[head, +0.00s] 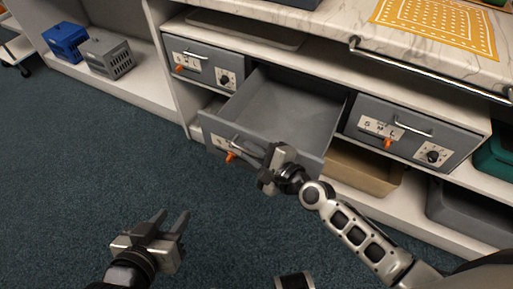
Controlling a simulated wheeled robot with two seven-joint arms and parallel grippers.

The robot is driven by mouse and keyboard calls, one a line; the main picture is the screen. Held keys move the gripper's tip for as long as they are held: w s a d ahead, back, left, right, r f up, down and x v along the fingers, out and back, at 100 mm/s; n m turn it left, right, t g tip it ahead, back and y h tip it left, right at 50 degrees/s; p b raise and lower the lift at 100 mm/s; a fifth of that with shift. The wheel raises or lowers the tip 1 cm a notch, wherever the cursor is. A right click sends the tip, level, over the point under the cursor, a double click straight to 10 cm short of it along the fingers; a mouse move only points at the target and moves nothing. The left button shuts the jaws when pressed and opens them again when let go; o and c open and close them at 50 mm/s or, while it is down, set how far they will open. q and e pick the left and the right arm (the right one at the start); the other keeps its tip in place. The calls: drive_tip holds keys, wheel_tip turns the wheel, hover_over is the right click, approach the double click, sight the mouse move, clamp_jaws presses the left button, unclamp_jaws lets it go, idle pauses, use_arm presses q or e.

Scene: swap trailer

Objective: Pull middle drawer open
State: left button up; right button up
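The middle drawer (290,112) is grey and stands pulled well out from the cabinet, with its empty inside showing. Its front panel (313,165) carries a label, a bar handle (243,146) and an orange latch (231,157). My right gripper (271,163) is at the handle and looks shut on it; the gripper hides the handle's right part. My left gripper (172,226) is open and empty over the carpet at lower left, apart from the drawers.
Closed grey drawers stand left (203,64) and right (408,135) of the middle one. A tan bin (362,170) sits on the shelf below. A metal rail (430,70) runs along the marble counter (336,28). Blue (65,41) and grey (108,57) crates stand at far left. Carpet in front is clear.

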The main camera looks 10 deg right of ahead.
idle(0.4)
